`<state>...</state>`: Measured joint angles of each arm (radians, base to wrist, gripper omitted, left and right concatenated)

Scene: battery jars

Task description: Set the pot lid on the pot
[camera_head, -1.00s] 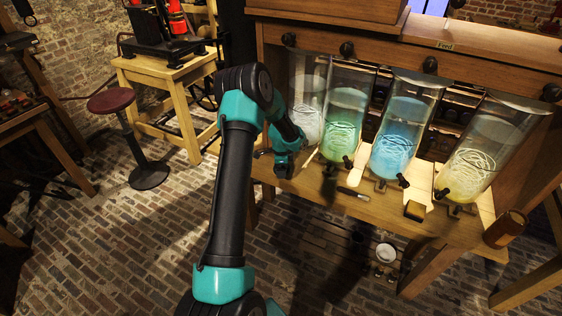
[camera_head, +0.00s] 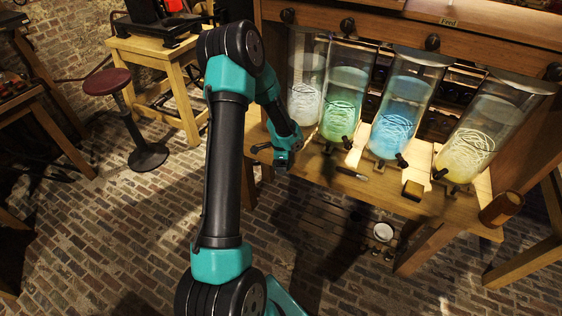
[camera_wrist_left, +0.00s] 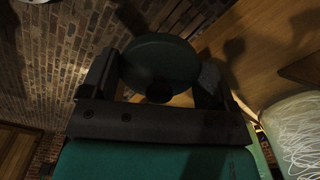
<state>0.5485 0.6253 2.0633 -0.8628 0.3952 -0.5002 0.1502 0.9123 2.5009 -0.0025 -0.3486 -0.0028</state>
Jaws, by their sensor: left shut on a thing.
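My left gripper (camera_wrist_left: 157,92) is shut on a dark round disc (camera_wrist_left: 158,58), which looks like the pot lid, held between its two fingers in the left wrist view. In the head view my left gripper (camera_head: 281,158) is by the left end of the bench, left of the glass jars. The lid cannot be made out clearly there. I cannot tell for sure which thing is the pot. A brown cylindrical vessel (camera_head: 501,208) sits tilted in view at the bench's right end, and a small white-topped round vessel (camera_head: 383,231) is low beneath the bench. My right gripper is not in view.
Several tall glass jars with taps, including a green one (camera_head: 343,103) and a blue one (camera_head: 400,115), line the wooden bench (camera_head: 330,180). A dark pen-like item (camera_head: 352,173) and a small block (camera_head: 413,190) lie in front. A red-topped stool (camera_head: 107,80) stands left.

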